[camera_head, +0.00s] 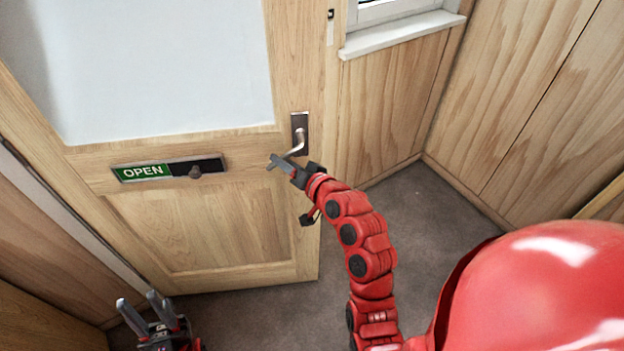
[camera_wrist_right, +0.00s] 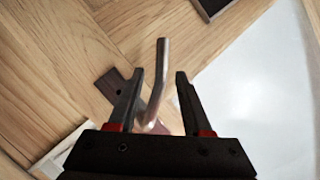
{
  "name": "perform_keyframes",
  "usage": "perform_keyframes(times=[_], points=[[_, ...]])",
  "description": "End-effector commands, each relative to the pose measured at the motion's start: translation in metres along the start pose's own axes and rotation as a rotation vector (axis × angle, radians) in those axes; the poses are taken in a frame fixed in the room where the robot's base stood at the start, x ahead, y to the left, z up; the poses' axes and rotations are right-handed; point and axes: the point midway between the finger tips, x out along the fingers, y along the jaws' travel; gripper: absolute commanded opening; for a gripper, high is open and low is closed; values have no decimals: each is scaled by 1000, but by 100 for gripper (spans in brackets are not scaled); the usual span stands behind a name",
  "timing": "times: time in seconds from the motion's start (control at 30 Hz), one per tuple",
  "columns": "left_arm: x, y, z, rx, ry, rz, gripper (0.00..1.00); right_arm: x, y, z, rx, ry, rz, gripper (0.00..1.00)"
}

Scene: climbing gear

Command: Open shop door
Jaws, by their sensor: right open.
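The wooden shop door (camera_head: 240,225) has a large pale pane and fills the left and middle of the head view. I cannot tell whether it is ajar. Its metal lever handle (camera_head: 299,142) sits on a dark plate near the door's right edge and slopes down to the left. My right gripper (camera_head: 279,166) is at the lever. In the right wrist view, the lever (camera_wrist_right: 155,85) stands between the open fingers of this gripper (camera_wrist_right: 158,90), with gaps visible on both sides. My left gripper (camera_head: 143,304) is open and empty at the lower left, low in front of the door.
An OPEN sign (camera_head: 143,172) with a dark slider is fixed across the door. A white window sill (camera_head: 402,34) juts from the wood-panelled wall at the right. Grey floor (camera_head: 435,215) lies clear between door, walls and my red body.

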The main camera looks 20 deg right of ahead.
Motion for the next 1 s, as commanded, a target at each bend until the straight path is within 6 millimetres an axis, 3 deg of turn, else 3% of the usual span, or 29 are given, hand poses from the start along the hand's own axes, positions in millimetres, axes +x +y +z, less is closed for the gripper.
perform_keyframes(times=[0.2, 0.27, 0.6, 0.8, 1.0], points=[[-16, 1, 3, 0, 0, 0, 39, -45, 3, 1, -1, 9, 2, 50], [10, 0, -2, 0, 0, 0, 39, -61, -3, -7, 1, 3, 7, 50], [74, -4, -12, 0, 0, 0, 39, -128, -4, -7, 4, 6, 7, 50], [85, -4, -14, 0, 0, 0, 39, -150, -1, -4, 0, 6, 3, 50], [88, -4, -15, 0, 0, 0, 39, -157, 0, -1, -1, 6, -1, 50]])
